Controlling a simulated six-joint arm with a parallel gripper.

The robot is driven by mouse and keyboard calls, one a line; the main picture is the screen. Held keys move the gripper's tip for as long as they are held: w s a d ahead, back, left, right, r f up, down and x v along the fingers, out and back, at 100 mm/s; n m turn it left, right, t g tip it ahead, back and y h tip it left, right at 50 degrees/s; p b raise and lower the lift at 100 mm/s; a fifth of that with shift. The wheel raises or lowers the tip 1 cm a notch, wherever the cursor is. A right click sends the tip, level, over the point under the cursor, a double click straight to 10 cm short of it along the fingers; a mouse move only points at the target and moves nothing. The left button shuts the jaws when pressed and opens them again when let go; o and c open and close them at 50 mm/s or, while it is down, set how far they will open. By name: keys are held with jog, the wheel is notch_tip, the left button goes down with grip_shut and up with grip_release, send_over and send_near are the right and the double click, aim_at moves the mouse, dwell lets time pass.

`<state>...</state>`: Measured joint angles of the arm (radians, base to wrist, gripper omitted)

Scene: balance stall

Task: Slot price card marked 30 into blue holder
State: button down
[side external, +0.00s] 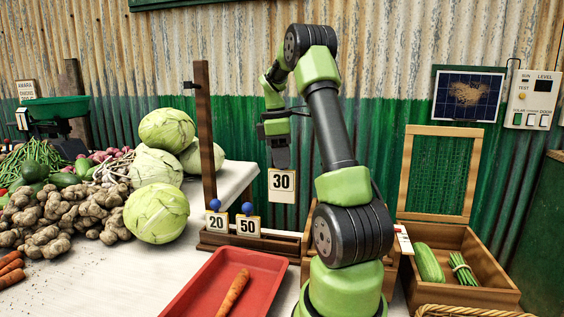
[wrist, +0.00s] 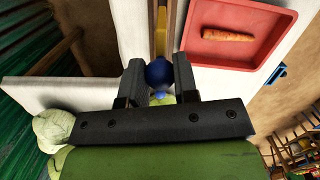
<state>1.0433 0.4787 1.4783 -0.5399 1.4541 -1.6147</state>
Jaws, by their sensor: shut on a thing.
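The price card marked 30 (side external: 282,186) hangs upright below my gripper (side external: 281,150) in the side view, its number facing the camera. In the wrist view a blue ball (wrist: 158,73) shows between the fingertips of my gripper (wrist: 159,80); the card's face is not readable there. A small blue piece (wrist: 277,75) lies beyond the red tray in the wrist view; I cannot tell whether it is the blue holder.
A red tray (side external: 188,296) holds a carrot. Cabbages (side external: 157,213) are left. A wooden crate (side external: 480,296) with vegetables is right.

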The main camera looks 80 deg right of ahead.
jog(key=w+a+f+m, duration=0.1)
jog(key=w+a+f, duration=0.1)
jog(key=w+a, duration=0.9)
jog(key=w+a+f+m, duration=0.1)
jog(key=w+a, duration=0.4)
jog(key=a, duration=1.2)
jog(key=w+a+f+n, duration=0.1)
jog(key=w+a+f, duration=0.2)
jog(key=a, duration=0.5)
jog(key=w+a+f+n, duration=0.1)
jog(key=w+a+f, duration=0.15)
jog(key=a, duration=0.55)
jog(key=shift+w+f, duration=0.15)
jog(key=shift+f, duration=1.25)
jog(key=shift+w+f, duration=0.1)
jog(key=shift+f, duration=1.3)
jog(key=shift+f, duration=0.15)
jog(key=shift+s+f, duration=0.1)
jog(key=shift+f, duration=1.3)
jog(key=shift+r, duration=0.1)
